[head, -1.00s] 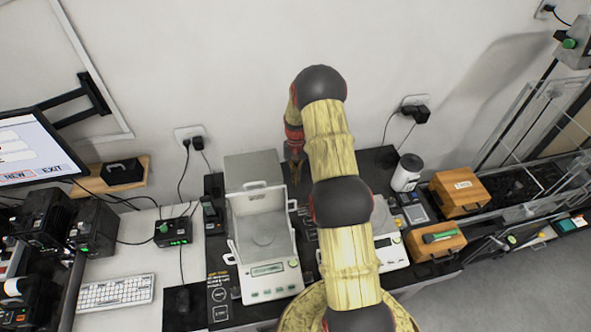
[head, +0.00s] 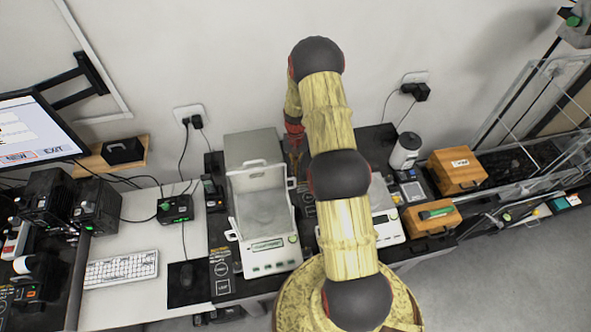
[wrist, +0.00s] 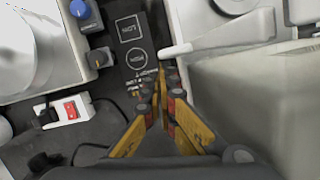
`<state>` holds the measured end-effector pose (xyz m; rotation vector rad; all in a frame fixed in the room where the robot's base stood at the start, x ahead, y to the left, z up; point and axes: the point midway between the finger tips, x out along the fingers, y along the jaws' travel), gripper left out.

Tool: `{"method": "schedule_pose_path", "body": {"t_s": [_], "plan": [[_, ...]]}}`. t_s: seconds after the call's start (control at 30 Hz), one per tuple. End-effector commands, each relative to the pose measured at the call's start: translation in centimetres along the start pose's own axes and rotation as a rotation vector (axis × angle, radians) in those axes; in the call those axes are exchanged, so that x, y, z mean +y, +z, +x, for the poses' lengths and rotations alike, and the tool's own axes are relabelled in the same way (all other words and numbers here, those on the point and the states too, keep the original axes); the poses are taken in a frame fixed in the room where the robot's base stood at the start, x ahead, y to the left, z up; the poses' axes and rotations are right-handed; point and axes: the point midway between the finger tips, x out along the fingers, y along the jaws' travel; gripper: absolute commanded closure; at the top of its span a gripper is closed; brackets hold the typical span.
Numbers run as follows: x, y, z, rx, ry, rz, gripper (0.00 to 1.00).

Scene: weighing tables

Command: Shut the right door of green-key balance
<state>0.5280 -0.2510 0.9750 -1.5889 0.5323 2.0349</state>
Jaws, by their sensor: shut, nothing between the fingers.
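The green-key balance (head: 268,262) is white, with a draft shield whose top and front look open onto its chamber. A pale handle (head: 291,183) sticks out on its right side, towards the back. My gripper (head: 294,170) is shut and empty, pointing down just behind this handle. In the wrist view my closed fingertips (wrist: 161,75) are beside a white bar-like handle (wrist: 195,46), close to its end. I cannot tell whether they touch. A translucent panel (wrist: 255,100) lies to the right there. My arm hides part of the space right of the balance.
A second balance (head: 388,225) stands to the right, partly behind my arm; its blue knob (wrist: 80,9) shows in the wrist view. A black strip with printed labels (wrist: 132,45) lies between the balances. Wooden boxes (head: 455,168) stand farther right.

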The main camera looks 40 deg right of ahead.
Motion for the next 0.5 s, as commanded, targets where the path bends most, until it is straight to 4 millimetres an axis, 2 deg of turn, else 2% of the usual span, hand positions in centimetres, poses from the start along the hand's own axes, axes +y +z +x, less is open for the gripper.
{"method": "schedule_pose_path", "body": {"t_s": [0.17, 0.5], "plan": [[0.5, 2.4, 0.6, -0.003, 0.000, 0.001, 1.00], [2.1, 10.1, 2.5, -0.003, 0.000, 0.001, 1.00]]}}
